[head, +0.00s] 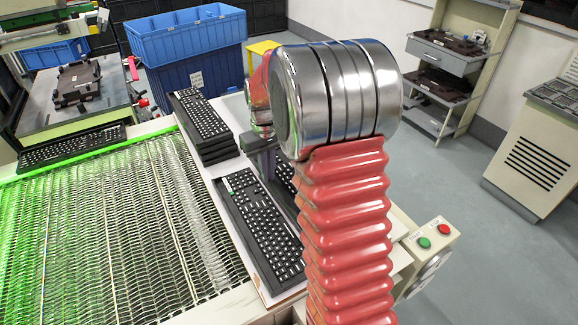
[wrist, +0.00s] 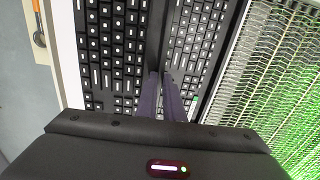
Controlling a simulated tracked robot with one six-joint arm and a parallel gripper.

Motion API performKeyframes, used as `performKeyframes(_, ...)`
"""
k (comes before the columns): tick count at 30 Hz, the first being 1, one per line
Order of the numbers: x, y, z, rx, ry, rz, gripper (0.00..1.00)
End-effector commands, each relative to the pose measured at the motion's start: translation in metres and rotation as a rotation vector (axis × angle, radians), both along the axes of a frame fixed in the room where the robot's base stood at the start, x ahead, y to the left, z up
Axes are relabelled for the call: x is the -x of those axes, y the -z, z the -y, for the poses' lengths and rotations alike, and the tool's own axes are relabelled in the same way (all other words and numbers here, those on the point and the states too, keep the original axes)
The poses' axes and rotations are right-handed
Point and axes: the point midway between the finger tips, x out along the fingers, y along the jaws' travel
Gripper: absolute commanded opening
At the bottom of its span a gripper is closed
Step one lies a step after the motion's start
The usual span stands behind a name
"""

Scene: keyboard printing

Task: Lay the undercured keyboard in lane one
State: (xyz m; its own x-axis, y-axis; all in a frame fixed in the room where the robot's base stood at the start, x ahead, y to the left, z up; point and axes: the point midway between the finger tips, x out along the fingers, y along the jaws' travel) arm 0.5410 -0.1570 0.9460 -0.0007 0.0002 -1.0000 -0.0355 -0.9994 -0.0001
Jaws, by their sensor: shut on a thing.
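In the head view my gripper (head: 265,165) is partly hidden. No lane numbers are readable, and I cannot tell which keyboard is undercured.
The mesh belt (head: 110,235), lit green on its left, fills the left side. Another keyboard (head: 70,150) lies at its far end. A stack of keyboards (head: 205,125) stands behind the gripper. A button box (head: 432,245) is at the table's right edge. Blue crates (head: 185,35) stand behind.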

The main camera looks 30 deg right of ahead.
Motion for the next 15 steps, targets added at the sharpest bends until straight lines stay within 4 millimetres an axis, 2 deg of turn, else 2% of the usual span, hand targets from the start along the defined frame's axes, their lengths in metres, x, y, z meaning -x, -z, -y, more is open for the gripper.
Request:
performKeyframes(1, -0.006, 0.003, -0.017, 0.0, -0.01, 0.0, 0.0)
performKeyframes(9, -0.023, 0.018, -0.097, 0.0, -0.029, 0.0, 0.0)
performKeyframes(15, -0.027, 0.027, -0.143, 0.0, -0.036, 0.0, 0.0)
